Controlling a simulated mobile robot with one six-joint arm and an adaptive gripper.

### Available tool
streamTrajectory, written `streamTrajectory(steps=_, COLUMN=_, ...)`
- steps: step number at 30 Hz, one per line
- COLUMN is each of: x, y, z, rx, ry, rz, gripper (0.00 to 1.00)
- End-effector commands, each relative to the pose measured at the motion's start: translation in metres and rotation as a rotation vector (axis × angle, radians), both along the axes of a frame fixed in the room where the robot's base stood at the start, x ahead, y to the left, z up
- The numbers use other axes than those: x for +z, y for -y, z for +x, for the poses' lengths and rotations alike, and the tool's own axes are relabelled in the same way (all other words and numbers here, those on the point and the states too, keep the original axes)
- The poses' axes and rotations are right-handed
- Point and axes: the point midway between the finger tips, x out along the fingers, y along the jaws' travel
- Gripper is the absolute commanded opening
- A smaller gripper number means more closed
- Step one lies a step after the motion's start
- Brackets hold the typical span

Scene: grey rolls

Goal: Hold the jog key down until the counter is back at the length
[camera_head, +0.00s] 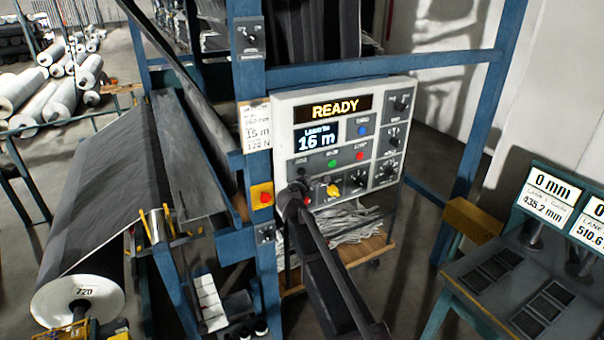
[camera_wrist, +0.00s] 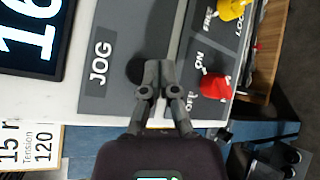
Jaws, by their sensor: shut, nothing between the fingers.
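The control panel (camera_head: 330,180) shows READY and a length counter (camera_head: 316,138) of 16 m. A paper card (camera_head: 256,128) left of it reads 15 m and 120 N; the card also shows in the wrist view (camera_wrist: 30,145). The jog key (camera_wrist: 136,67) is a dark round button beside the JOG label (camera_wrist: 99,66) in the wrist view. My gripper (camera_wrist: 156,72) is shut and empty, its tips overlapping the key's edge there. Whether they touch or press it, I cannot tell. In the head view my gripper (camera_head: 294,190) hides most of the key.
A red switch (camera_wrist: 215,86) and a yellow knob (camera_wrist: 232,9) sit close to the jog key. A red button on a yellow box (camera_head: 262,197) is on the blue post. A grey roll (camera_head: 110,190) lies left, and a bench with displays (camera_head: 550,188) stands right.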

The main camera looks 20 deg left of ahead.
Motion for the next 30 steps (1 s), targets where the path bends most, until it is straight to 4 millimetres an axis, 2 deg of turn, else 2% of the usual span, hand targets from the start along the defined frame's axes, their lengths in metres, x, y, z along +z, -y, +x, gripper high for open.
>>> streamTrajectory(steps=15, x=0.0, y=0.028, z=-0.024, rx=0.0, ry=0.0, rz=0.0, gripper=0.0)
streamTrajectory(steps=30, x=0.0, y=0.03, z=-0.026, rx=0.0, ry=0.0, rz=0.0, gripper=0.0)
